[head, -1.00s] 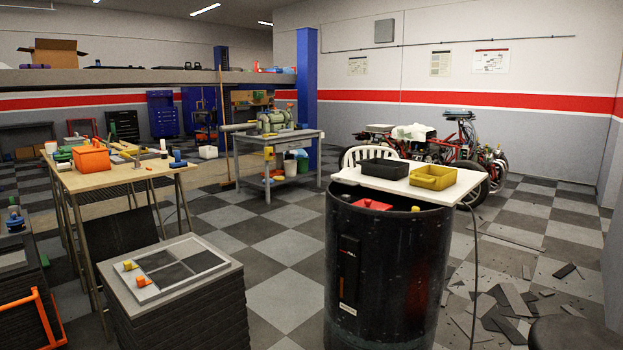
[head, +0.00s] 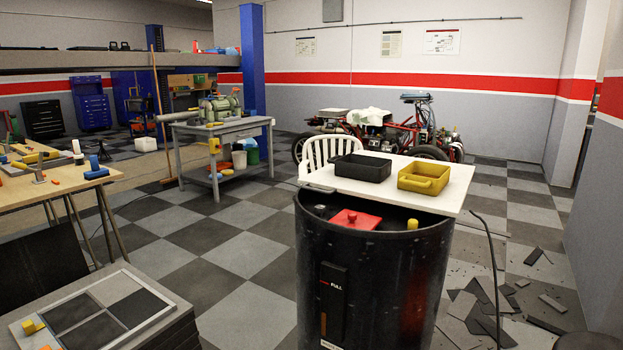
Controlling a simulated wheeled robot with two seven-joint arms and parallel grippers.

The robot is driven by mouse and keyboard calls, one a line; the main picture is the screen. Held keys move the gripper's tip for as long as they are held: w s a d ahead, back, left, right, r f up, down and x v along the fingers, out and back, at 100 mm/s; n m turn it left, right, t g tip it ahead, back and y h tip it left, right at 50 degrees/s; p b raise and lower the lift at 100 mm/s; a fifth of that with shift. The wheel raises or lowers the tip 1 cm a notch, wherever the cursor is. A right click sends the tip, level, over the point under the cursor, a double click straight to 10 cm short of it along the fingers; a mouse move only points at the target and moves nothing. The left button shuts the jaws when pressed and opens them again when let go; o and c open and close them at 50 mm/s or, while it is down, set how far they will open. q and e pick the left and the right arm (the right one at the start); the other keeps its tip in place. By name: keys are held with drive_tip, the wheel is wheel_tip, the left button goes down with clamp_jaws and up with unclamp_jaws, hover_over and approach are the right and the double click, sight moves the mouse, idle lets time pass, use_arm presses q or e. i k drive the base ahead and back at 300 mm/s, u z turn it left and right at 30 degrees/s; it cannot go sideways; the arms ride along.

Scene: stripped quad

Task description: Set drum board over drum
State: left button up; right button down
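A black drum (head: 385,275) stands at the centre right with an open top. A white board (head: 452,190) lies at the drum's far side, covering the back of the opening and jutting out to the right. A black tray (head: 361,173) and a yellow tray (head: 424,180) sit on the board. Inside the uncovered front of the drum, a red object (head: 351,219) and a small yellow object (head: 412,224) show near the top. Neither of my grippers is in view.
A stack with a framed panel (head: 150,318) stands at the lower left. A wooden table (head: 60,178) with tools is at the left. A white chair (head: 327,150) is behind the drum. Broken tiles (head: 480,308) litter the floor at right. The checkered floor (head: 240,255) left of the drum is clear.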

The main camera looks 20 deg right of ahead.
sight(449, 202)
drive_tip(key=z, duration=0.65)
drive_tip(key=i, duration=0.95)
drive_tip(key=z, duration=0.85)
